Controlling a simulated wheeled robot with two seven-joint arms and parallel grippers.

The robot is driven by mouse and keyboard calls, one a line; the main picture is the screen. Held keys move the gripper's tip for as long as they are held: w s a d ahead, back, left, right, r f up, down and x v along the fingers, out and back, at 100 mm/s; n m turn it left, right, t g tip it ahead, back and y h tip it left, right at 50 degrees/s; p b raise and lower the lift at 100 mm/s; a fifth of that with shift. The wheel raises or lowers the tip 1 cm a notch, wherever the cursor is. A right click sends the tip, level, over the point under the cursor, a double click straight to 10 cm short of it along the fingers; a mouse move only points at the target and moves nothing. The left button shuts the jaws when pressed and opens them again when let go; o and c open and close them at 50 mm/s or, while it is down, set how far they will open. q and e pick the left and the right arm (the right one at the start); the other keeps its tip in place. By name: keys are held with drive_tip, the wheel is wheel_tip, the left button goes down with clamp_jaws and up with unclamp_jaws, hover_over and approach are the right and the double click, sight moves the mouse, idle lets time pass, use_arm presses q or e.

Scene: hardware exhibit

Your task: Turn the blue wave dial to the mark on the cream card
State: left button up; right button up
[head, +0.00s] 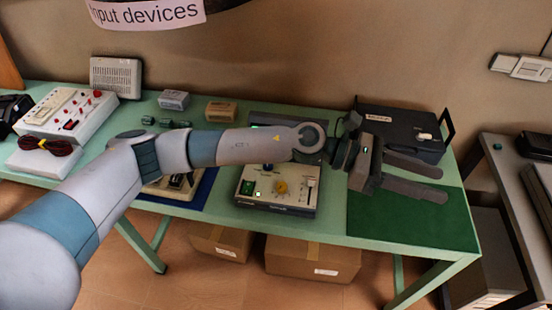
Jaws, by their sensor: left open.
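A cream-panelled control box (265,204) stands near the table's front edge. A small blue knob (267,168) at the back of its panel is partly hidden by my left arm. The panel also has a yellow dial (281,187), a green-lit switch (247,187) and a slider (308,184). I cannot make out a separate cream card or its mark. My left gripper (442,184) is open and empty, fingers apart and pointing right, above the green mat, well to the right of the control box. My right gripper is out of view.
A black case (400,130) stands behind the green mat (405,222). A white box with red controls (66,112) and a coil of dark red cable (55,147) are at the left. Small boxes (221,111) sit at the back. The mat's front part is clear.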

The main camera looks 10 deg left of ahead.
use_arm(q)
drive_tip(key=w+a+f+m+y, duration=0.4)
drive_tip(key=w+a+f+y, duration=0.1)
drive_tip(key=a, duration=0.2)
drive_tip(key=w+a+f+m+y, duration=0.3)
drive_tip(key=w+a+f+y, duration=0.15)
drive_tip(key=a, duration=0.25)
drive_tip(key=w+a+r+t+y, duration=0.1)
drive_tip(key=w+a+y, duration=0.1)
drive_tip(key=a, duration=0.4)
drive_tip(key=w+a+r+m+t+y, duration=0.1)
drive_tip(key=w+a+r+y, duration=0.1)
drive_tip(key=w+a, duration=0.3)
drive_tip(key=w+a+r+m+t+y, duration=0.1)
drive_tip(key=w+a+y, duration=0.2)
drive_tip(key=a, duration=0.6)
drive_tip(key=shift+w+r, duration=0.25)
drive_tip(key=shift+w, duration=0.05)
drive_tip(key=shift+a+f, duration=0.1)
drive_tip(key=shift+f, duration=0.05)
wheel_tip(320, 180, down, 16)
drive_tip(key=p, duration=0.6)
drive_tip(key=shift+f, duration=0.55)
